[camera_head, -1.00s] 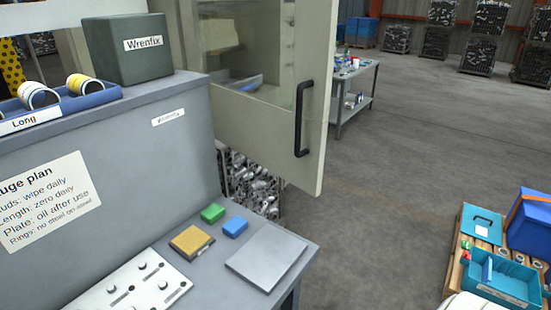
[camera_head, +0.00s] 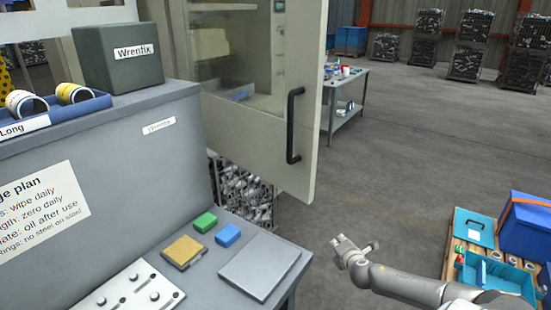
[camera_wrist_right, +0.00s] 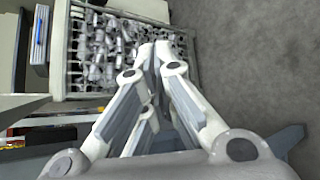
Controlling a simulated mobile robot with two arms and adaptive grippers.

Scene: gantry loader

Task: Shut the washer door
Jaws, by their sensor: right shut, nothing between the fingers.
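The washer door (camera_head: 268,130) stands open in the head view, a pale panel with a window and a black bar handle (camera_head: 292,125) near its right edge. Behind it the washer's inside shows in part. My right gripper (camera_head: 340,242) is right of and below the door, over open floor, apart from the handle. In the right wrist view its fingers (camera_wrist_right: 155,50) are closed together with nothing between them. My left gripper is in neither view.
A grey bench (camera_head: 140,140) with a control panel, colored blocks and a grey plate (camera_head: 262,265) fills the left. A wire basket of metal parts (camera_head: 240,190) stands below the door; it also shows in the wrist view (camera_wrist_right: 100,90). Blue bins (camera_head: 528,228) stand at right. Middle floor is clear.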

